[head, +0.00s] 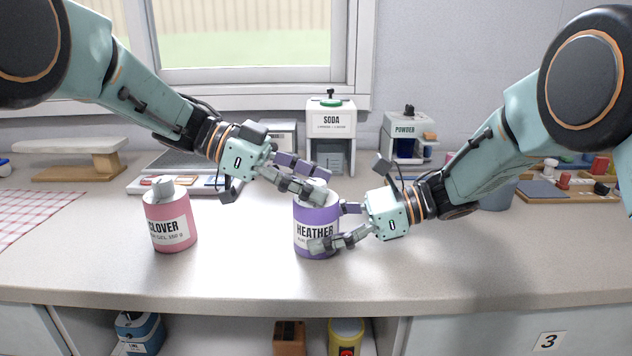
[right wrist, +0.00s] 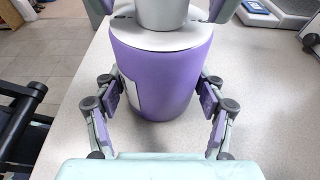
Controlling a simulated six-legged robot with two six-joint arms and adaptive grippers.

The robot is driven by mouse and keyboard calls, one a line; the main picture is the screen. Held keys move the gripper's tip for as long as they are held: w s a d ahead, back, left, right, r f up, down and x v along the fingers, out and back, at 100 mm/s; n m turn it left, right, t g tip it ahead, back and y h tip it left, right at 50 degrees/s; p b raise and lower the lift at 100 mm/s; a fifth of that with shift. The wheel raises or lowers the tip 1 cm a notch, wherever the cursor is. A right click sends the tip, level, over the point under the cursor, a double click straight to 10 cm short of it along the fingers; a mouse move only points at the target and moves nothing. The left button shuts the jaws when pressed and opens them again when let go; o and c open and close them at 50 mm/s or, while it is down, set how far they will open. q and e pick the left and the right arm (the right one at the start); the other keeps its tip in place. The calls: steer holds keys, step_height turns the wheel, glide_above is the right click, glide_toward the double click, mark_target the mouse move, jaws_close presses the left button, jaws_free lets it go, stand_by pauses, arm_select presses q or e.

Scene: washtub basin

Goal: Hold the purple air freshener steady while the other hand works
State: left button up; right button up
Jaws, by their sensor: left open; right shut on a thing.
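The purple air freshener (head: 317,219) labelled HEATHER stands upright on the counter, and it fills the middle of the right wrist view (right wrist: 165,75). My right gripper (head: 335,226) is shut on its body from the right, with a finger pad on each side in the right wrist view (right wrist: 158,97). My left gripper (head: 321,186) is open at the top of the can. In the right wrist view its fingers show either side of the grey cap (right wrist: 162,14), apart from it. The left gripper hides most of the cap in the head view.
A pink CLOVER can (head: 169,222) with a grey cap stands to the left. A SODA dispenser (head: 331,118) and a POWDER dispenser (head: 405,130) stand at the back. A wooden tray (head: 570,194) lies at the right. The front counter edge is clear.

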arm_select(q)
steer(key=shift+d+f, duration=0.15)
steer(key=shift+d, duration=0.15)
steer(key=shift+c, duration=0.5)
jaws_close()
